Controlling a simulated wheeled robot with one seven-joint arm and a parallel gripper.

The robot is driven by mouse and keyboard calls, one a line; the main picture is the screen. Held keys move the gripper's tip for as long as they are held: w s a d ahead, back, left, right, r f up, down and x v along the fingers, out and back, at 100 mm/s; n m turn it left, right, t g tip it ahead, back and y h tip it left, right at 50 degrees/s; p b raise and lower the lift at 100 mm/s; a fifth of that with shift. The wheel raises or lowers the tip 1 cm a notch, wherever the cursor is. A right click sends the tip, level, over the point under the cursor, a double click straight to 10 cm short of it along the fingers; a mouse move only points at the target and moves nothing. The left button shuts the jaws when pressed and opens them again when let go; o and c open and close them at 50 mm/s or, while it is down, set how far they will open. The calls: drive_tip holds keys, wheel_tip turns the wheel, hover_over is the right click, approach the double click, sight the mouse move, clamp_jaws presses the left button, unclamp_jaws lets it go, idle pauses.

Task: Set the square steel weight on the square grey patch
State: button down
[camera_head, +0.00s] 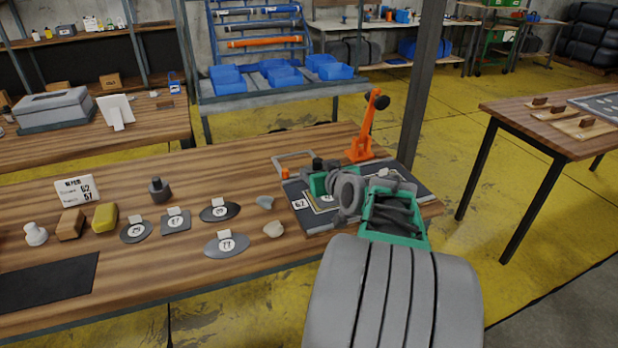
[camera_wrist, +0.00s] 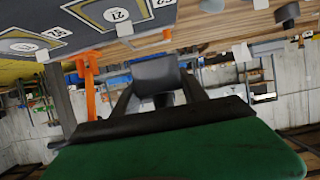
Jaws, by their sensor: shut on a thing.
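My gripper (camera_wrist: 160,100) is shut on a dark grey block, the steel weight (camera_wrist: 155,72), which sits between its fingers in the wrist view. In the head view my green gripper reaches over the dark board (camera_head: 424,190) at the table's right end and hides much of it. In the wrist view the board carries grey, yellow-edged patches: one marked 21 (camera_wrist: 97,14) and one marked 24 (camera_wrist: 15,46). The weight appears apart from the board. I cannot tell which outline is square. A flat, squarish grey piece (camera_head: 176,228) with a tag lies mid-table.
An orange post-like stand (camera_head: 362,146) rises behind the board, close to my gripper. A dark weight with a knob (camera_head: 160,194), oval tagged pieces (camera_head: 226,247), a yellow block (camera_head: 105,218) and a black mat (camera_head: 45,284) are left. Bare wood lies behind the tagged pieces.

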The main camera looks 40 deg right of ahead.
hover_over(329, 198)
wheel_tip(329, 198, down, 6)
drive_tip(key=shift+w+f, duration=0.1)
drive_tip(key=shift+d+f+b, duration=0.1)
drive_tip(key=shift+f+b, duration=0.25)
drive_tip(key=shift+f, duration=1.2)
drive_tip(key=shift+f, duration=0.1)
drive_tip(key=shift+f, duration=0.1)
drive_tip(key=c, duration=0.6)
unclamp_jaws()
drive_tip(key=shift+f, duration=0.1)
